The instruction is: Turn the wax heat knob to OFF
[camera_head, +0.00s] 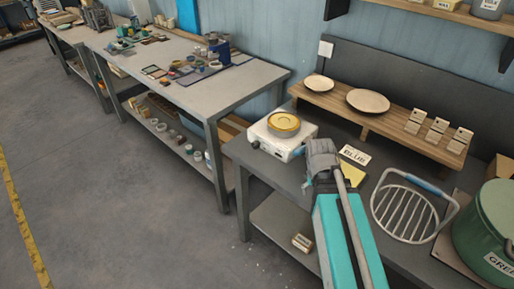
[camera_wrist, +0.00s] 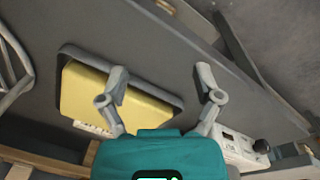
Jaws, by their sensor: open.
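The wax heater (camera_head: 274,146) is a white box with a round yellow wax pot (camera_head: 284,122) on top, at the left end of the grey bench. In the wrist view part of the white heater (camera_wrist: 234,150) shows at the lower right, with a dark round knob (camera_wrist: 261,146) on it. The knob's pointer and setting are too small to read. My gripper (camera_wrist: 162,75) is open and empty above the bench, with the heater beyond its right finger. In the head view the gripper is mostly hidden by my wrist, just right of the heater.
A yellow slab (camera_wrist: 120,98) in a dark tray lies under my left finger. A label reading BLUE (camera_head: 355,155), a wire rack (camera_head: 410,208) and a green pot (camera_head: 490,225) are to the right. A wooden shelf (camera_head: 385,125) with plates runs behind.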

